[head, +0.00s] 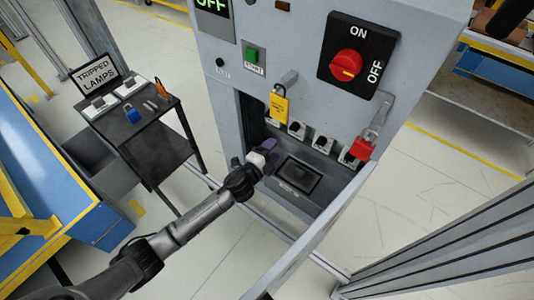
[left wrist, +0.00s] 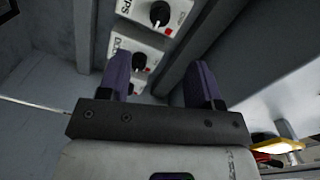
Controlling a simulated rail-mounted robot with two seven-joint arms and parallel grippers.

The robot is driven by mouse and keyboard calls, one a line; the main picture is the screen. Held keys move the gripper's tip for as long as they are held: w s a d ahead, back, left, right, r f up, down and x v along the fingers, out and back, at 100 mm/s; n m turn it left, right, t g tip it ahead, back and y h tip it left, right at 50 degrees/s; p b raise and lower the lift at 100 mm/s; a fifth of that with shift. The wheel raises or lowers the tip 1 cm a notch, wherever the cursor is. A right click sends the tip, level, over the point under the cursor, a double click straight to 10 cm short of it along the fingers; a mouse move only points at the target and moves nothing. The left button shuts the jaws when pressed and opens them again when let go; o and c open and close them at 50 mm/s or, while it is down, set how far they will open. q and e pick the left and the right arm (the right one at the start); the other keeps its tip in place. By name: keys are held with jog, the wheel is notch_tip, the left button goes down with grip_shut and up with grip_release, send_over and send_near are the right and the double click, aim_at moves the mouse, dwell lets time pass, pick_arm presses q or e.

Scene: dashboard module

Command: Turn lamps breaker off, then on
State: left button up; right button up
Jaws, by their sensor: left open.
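A row of white breaker modules with black knobs (head: 297,130) sits inside the open recess of the grey cabinet. I cannot read their labels in the head view. In the left wrist view, one breaker (left wrist: 157,14) has a label whose visible end reads "PS"; the rest is cut off. A neighbouring breaker (left wrist: 137,56) has a label starting with "DO", partly hidden by a finger. My left gripper (head: 267,151) is at the recess, below the breaker row in the picture. Its purple fingers (left wrist: 160,80) are apart with nothing gripped between them. My right gripper is not seen.
The cabinet front bears a red rotary switch (head: 346,65), a green START button (head: 251,54), a yellow tag (head: 279,106) and a red padlock (head: 362,148). A dark screen (head: 298,176) lies below the breakers. A "TRIPPED LAMPS" sign (head: 96,74) stands on a side cart.

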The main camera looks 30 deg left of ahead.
pick_arm(q)
jog(key=shift+s+a, duration=0.2)
jog(key=shift+s, duration=1.15)
